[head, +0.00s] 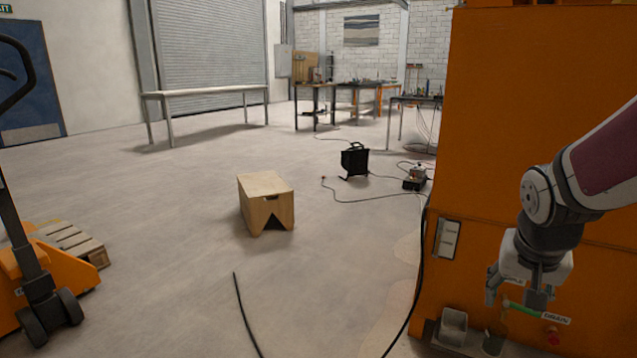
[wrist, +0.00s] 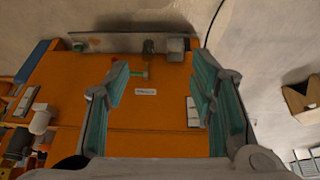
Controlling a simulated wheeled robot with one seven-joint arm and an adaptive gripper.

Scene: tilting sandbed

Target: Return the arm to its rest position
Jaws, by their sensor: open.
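My arm reaches in from the right edge of the head view, and my gripper (head: 516,294) hangs at its end, pointing down. The gripper is in front of the orange machine (head: 545,110), close to a green lever (head: 519,308) with a white label near its lower front. In the wrist view, the two teal-padded fingers of my gripper (wrist: 161,76) stand wide apart with nothing between the pads. The orange machine's face (wrist: 165,108) and the green lever (wrist: 138,73) show beyond them. I cannot tell whether a finger touches the lever.
A grey container (head: 453,327) stands on a low ledge at the machine's base. A wooden step box (head: 262,203) is on the open floor, with a black heater (head: 354,160) and cables behind it. An orange pallet jack (head: 40,275) is at left. The mid-floor is mostly clear.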

